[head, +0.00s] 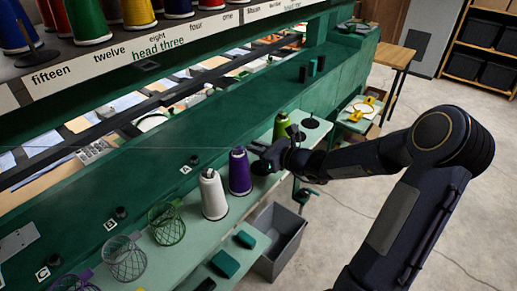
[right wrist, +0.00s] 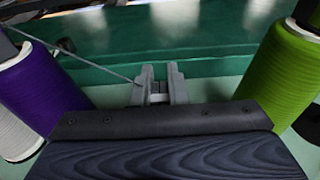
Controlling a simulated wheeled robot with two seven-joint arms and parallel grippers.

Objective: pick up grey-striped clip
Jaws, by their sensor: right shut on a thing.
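My right gripper (head: 268,152) reaches in from the right, over the pale green ledge between the purple and lime green cones. In the right wrist view its fingers (right wrist: 159,92) are close together, shut on a small greyish thing between the tips. This is likely the grey-striped clip, but it is mostly hidden by the fingers and I cannot make out stripes. A thin thread (right wrist: 75,54) runs from the upper left to the fingertips. My left gripper is not in view.
A purple cone (head: 240,172) and a white cone (head: 213,195) stand left of the gripper; a lime green cone (head: 281,127) stands beyond it. Wire baskets (head: 166,223) are nearer. A grey bin (head: 280,240) stands below the ledge. Open floor lies right.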

